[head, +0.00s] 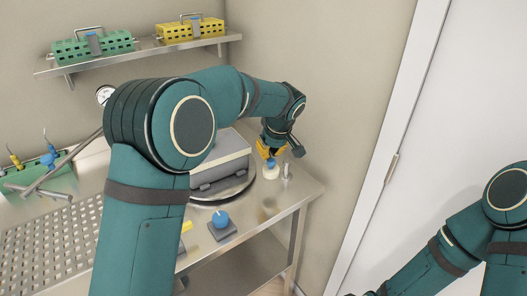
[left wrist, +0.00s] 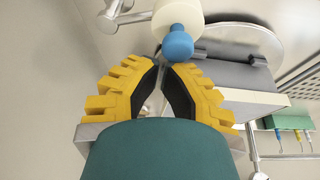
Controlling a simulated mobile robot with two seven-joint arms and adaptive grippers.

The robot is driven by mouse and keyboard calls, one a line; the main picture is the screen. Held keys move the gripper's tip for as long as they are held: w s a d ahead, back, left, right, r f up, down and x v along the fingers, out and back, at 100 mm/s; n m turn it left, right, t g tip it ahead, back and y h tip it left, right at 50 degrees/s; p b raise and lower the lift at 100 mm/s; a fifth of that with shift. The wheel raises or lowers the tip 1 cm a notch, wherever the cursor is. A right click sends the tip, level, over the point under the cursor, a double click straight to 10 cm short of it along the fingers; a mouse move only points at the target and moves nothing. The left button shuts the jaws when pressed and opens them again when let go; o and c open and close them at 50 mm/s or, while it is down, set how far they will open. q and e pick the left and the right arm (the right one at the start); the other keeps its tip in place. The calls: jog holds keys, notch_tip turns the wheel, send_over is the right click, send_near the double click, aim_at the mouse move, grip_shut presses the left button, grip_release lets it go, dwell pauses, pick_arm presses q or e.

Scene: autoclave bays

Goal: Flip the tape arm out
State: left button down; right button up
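My left gripper (head: 268,155) has yellow fingers and points down at the back right of the steel table. In the left wrist view its fingertips (left wrist: 161,66) meet or nearly meet, with nothing seen between them. A blue round knob (left wrist: 178,45) on a white body (left wrist: 178,14) lies just beyond the tips. In the head view the blue knob (head: 270,163) and white body (head: 271,173) stand right under the fingers; I cannot tell if they touch. I cannot make out for sure which part is the tape arm.
A grey box (head: 222,165) sits on a round plate left of the gripper. A blue ball on a grey base (head: 221,222) stands near the table's front edge. A small metal fitting (head: 287,171) is beside the white body. The wall is close behind; a shelf (head: 140,54) holds baskets.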

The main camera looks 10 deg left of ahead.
pick_arm(q)
jog(key=shift+s+d+n+g+y, duration=0.35)
jog(key=shift+d+n, duration=0.2)
jog(key=shift+n, duration=0.55)
jog(key=shift+s+d, duration=0.1)
jog(key=shift+d, duration=0.05)
pick_arm(e)
jog(key=shift+f, duration=0.15)
pick_arm(q)
jog(key=shift+s+d, duration=0.1)
jog(key=shift+d, duration=0.05)
